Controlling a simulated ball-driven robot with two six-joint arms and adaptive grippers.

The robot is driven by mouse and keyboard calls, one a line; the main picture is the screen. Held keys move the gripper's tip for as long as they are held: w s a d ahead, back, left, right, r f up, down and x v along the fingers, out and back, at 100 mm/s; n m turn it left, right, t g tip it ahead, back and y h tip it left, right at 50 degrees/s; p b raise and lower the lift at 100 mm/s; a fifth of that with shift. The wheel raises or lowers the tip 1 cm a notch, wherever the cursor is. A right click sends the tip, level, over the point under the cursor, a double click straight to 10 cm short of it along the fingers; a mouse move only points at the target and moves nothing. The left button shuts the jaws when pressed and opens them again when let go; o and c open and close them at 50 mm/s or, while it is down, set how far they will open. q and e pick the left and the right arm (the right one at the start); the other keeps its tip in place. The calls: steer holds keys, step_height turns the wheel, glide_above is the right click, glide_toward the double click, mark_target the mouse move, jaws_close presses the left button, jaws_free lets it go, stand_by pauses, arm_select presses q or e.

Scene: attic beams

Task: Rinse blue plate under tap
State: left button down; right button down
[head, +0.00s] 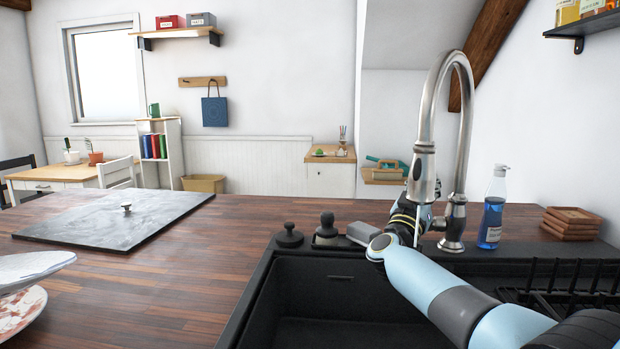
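The tap (463,140) is a tall brushed-metal gooseneck behind the sink (330,290), its spray head (422,175) pointing down. My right arm comes in from the lower right, and my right gripper (408,215) is at the tap, just below the spray head. My own wrist partly hides it, so I cannot tell whether its fingers touch the tap or are open. I cannot make out running water. A pale whitish-blue dish (30,268) at the left edge lies above a red-patterned plate (20,312); both are cut off. No clearly blue plate shows. My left gripper is out of view.
A blue soap bottle (492,210) and brown coasters (571,223) stand right of the tap. A black dish rack (565,282) is at the right. Dark stoppers (326,228) sit on the sink's back rim. A dark slab (118,218) lies on the wooden counter (180,290), otherwise mostly clear.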

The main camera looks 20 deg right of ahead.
steer(key=c, duration=1.3)
jaws_free()
steer(key=v, duration=1.2)
